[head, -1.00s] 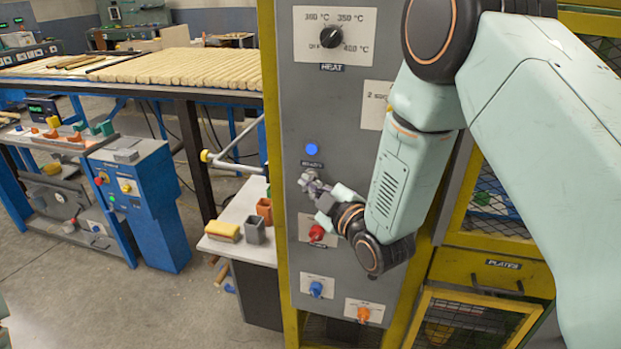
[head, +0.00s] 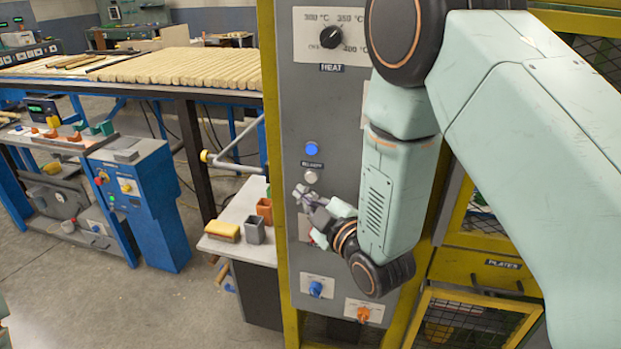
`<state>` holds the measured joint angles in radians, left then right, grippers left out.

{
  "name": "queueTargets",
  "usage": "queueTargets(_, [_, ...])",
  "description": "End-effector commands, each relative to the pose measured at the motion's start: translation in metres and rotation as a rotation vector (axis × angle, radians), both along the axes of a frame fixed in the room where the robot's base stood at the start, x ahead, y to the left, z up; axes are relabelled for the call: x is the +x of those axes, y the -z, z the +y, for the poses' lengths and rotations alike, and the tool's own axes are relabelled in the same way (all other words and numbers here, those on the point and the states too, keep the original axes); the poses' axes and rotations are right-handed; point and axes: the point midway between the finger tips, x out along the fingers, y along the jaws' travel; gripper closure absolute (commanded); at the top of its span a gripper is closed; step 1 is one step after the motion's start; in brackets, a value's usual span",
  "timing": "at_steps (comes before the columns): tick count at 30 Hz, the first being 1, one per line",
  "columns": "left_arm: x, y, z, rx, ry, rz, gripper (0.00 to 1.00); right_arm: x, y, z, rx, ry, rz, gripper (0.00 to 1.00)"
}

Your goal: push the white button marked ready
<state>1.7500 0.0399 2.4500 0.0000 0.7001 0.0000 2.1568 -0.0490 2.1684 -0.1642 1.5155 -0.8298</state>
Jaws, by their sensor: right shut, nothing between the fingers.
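The white button (head: 311,177) is a small round pale cap on the grey panel (head: 301,110), under a dark label whose text is too small to read surely. A blue lamp (head: 311,148) glows just above the label. My right gripper (head: 298,192) is shut and empty. Its fingertips are a little below and left of the button, and the button shows clear of them. Whether the fingertips touch the panel I cannot tell. My left gripper is not in view.
The heat dial (head: 331,41) is higher on the panel. A red knob is mostly hidden behind my right gripper. A blue knob (head: 316,289) and an orange knob (head: 363,314) sit lower. A shelf (head: 239,205) with a sponge (head: 222,231) and small cups stands left.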

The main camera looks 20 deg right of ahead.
Motion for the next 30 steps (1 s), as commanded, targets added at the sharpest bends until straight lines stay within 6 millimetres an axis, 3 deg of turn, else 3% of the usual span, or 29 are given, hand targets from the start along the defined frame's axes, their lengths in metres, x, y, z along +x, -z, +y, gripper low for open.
queueTargets(10, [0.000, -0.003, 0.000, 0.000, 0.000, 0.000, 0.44, -0.021, 0.000, 0.015, 0.000, -0.001, 0.000, 1.00])
queueTargets(30, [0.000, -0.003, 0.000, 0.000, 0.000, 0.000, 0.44, -0.021, 0.000, 0.014, 0.000, 0.000, 0.000, 1.00])
